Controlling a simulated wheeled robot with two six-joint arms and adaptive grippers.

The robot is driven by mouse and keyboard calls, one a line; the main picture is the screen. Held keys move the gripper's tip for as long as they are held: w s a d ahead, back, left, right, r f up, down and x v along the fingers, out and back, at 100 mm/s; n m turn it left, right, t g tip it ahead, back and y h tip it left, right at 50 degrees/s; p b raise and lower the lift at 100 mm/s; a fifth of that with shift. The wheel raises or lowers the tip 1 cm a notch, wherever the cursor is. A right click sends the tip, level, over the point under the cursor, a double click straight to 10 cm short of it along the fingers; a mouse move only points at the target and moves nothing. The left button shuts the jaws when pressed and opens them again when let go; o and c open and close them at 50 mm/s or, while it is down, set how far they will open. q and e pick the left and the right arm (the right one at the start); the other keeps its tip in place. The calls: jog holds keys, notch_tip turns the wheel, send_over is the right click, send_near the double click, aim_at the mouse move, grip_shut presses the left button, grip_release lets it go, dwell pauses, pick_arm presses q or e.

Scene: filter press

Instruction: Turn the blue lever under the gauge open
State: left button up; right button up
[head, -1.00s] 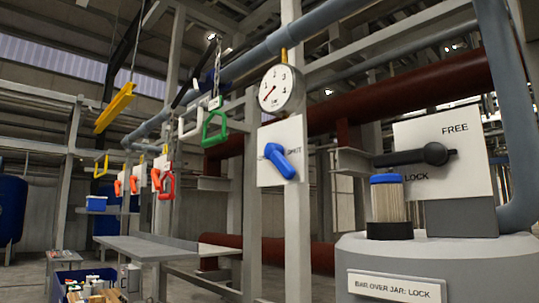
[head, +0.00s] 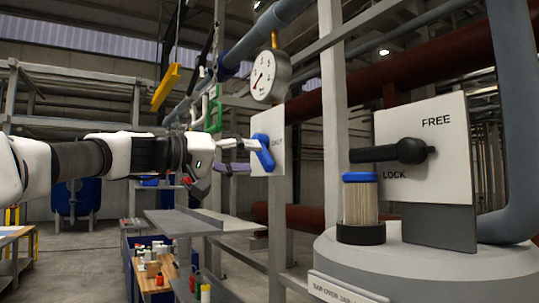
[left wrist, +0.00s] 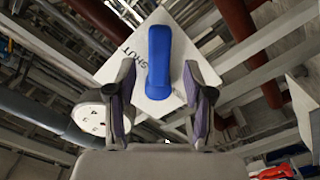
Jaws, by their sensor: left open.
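The blue lever (head: 263,153) is on a white plate (head: 276,130) under the round white gauge (head: 271,75). My left gripper (head: 240,157) is open in front of the lever. In the left wrist view, the lever (left wrist: 159,62) lies between the two spread fingers of my left gripper (left wrist: 161,105), with a gap on each side. The gauge (left wrist: 88,122) shows there at lower left. My right gripper is not in view.
A second plate marked FREE and LOCK (head: 452,140) with a black handle (head: 392,152) stands at the right. A blue-capped jar (head: 360,205) stands before it on a grey drum. A green handle (head: 213,110) hangs behind my left arm. A bench (head: 178,222) is below.

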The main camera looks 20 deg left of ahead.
aim_at(260, 157)
pick_arm(q)
jog(key=p+x, duration=0.2)
jog(key=x, duration=0.1)
jog(key=shift+w+d+r, duration=0.1)
jog(key=shift+d+r, duration=0.1)
jog(key=shift+r, duration=0.2)
jog(key=shift+w+d+f, duration=0.1)
jog(key=shift+w+f, duration=0.05)
jog(key=shift+w, duration=0.15)
jog(key=shift+w+d+f, duration=0.15)
jog(key=shift+w, duration=0.15)
jog(key=shift+w+d+f, duration=0.1)
jog(key=shift+w+d, duration=0.15)
jog(key=shift+s, duration=0.2)
grip_shut()
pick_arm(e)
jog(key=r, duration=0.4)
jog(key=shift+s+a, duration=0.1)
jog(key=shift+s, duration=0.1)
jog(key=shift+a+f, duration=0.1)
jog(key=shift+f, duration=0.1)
